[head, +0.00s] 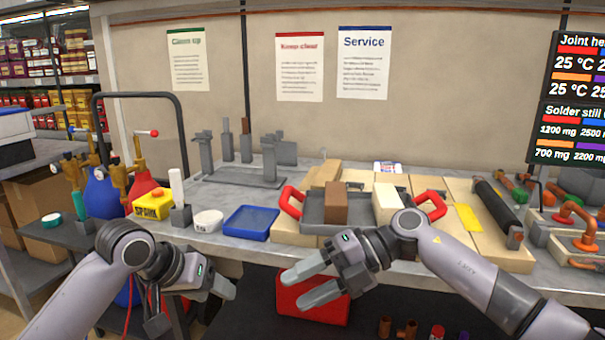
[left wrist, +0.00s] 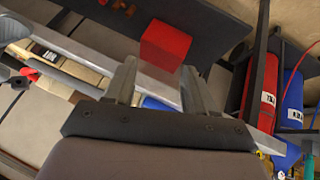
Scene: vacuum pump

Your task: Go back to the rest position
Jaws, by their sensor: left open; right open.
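My left gripper (head: 195,306) hangs in front of the workbench at the lower left of the head view, with its fingers apart and nothing between them. In the left wrist view, its two fingers (left wrist: 157,78) are spread, with a red box beyond them. My right gripper (head: 293,289) is near the bottom middle of the head view, in front of the bench edge. Its fingers are apart and empty, pointing left. It overlaps the red box (head: 318,308) in the picture; I see no contact.
The bench (head: 230,191) holds a grey tray with red handles (head: 310,214), a blue tray (head: 251,222), a white bowl (head: 208,221) and a dark roller (head: 497,210). A cart with gas bottles (head: 103,195) stands at left. The red box sits on a dark lower shelf.

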